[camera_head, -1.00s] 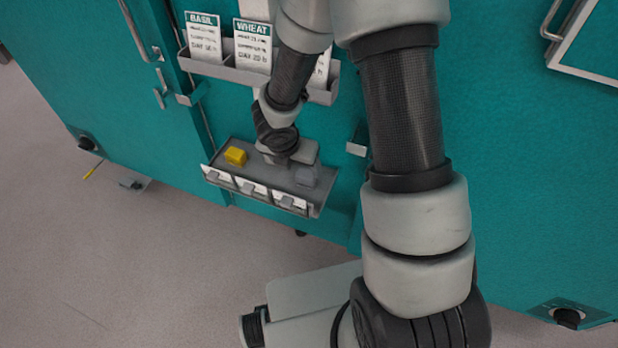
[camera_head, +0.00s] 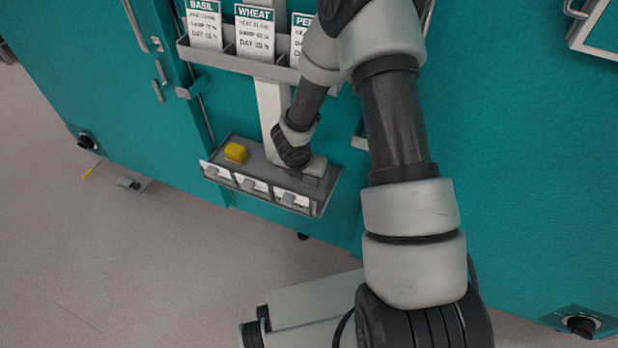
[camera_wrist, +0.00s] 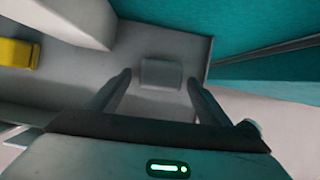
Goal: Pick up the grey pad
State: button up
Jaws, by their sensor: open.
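The grey pad (camera_wrist: 161,73) is a small block with rounded edges. It sits on the grey tray (camera_head: 247,171), towards its right end. In the wrist view my gripper (camera_wrist: 157,82) is open, with one finger to the left of the pad and one to the right. There is a gap on each side, and nothing is held. In the head view my wrist and gripper hide most of the pad, and the fingertips cannot be made out.
A yellow block (camera_head: 236,152) sits at the tray's left end; it also shows in the wrist view (camera_wrist: 15,54). A rack (camera_head: 235,62) of labelled cards hangs above on the teal chamber front (camera_head: 520,180). A grey upright post (camera_head: 268,110) stands behind the tray.

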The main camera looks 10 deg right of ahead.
jog(key=c, duration=1.3)
jog(key=shift+o, duration=0.2)
jog(key=shift+r, duration=0.45)
notch_tip(320, 180, up, 3)
jog(key=shift+r+p, duration=0.15)
jog(key=shift+p, duration=0.85)
jog(key=s+d+b, duration=0.1)
jog(key=s+d+f+b, duration=0.1)
jog(key=s, duration=0.1)
jog(key=s+d+b, duration=0.1)
jog(key=s, duration=0.1)
jog(key=shift+d+f, duration=0.15)
jog(key=shift+d, duration=0.15)
jog(key=s+d+b, duration=0.1)
jog(key=s+d, duration=0.5)
jog(key=s, duration=0.3)
jog(key=shift+s+d+r, duration=0.3)
jog(key=shift+s, duration=0.1)
